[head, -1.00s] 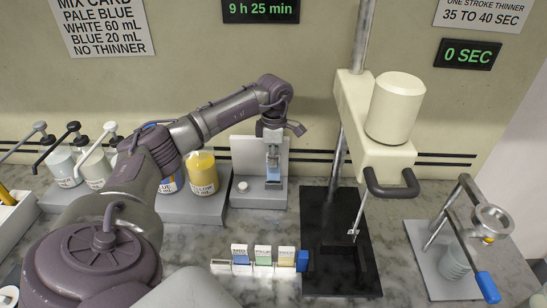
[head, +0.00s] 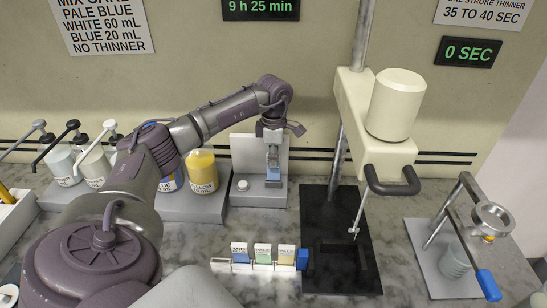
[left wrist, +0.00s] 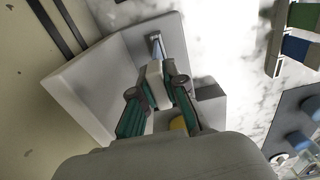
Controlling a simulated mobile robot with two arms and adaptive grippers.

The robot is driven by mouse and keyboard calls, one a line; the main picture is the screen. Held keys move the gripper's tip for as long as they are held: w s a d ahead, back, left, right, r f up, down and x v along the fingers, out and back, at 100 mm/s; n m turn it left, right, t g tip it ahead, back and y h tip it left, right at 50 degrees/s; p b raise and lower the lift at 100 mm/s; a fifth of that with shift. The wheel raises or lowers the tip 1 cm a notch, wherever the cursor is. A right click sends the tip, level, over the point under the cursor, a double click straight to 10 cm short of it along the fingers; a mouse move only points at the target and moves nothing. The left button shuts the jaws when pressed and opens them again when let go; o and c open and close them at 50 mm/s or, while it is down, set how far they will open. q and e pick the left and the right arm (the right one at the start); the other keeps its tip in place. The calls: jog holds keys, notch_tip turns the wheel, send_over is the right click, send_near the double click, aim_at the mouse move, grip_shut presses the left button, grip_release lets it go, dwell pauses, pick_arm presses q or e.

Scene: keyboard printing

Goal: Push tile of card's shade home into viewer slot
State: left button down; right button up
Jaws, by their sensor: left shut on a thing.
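My left gripper (head: 273,153) is shut on a tile (head: 273,174) in front of the grey viewer (head: 246,152). The tile's visible lower part is pale blue. The slot is hidden, so I cannot tell how deep the tile sits. The mix card (head: 103,20) reads pale blue. Other tiles, blue (head: 240,257), green (head: 263,257) and yellow (head: 286,258), stand in a white rack. My right gripper is not in view.
Paint pots, including a yellow one (head: 202,172), stand left of the viewer. A mixer (head: 380,150) on a black base (head: 340,275) stands right. A cup stand (head: 420,240) is far right. Some counter before the viewer is bare.

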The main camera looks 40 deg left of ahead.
pick_arm(q)
jog(key=shift+f, duration=0.15)
dwell(0.4)
jog(key=shift+f+b, duration=0.85)
jog(key=shift+f, duration=0.35)
jog(key=c, duration=1.1)
grip_release()
jog(key=shift+c, duration=0.2)
notch_tip(320, 180, up, 6)
jog(key=p, duration=0.4)
jog(key=shift+r, duration=0.15)
notch_tip(320, 180, up, 12)
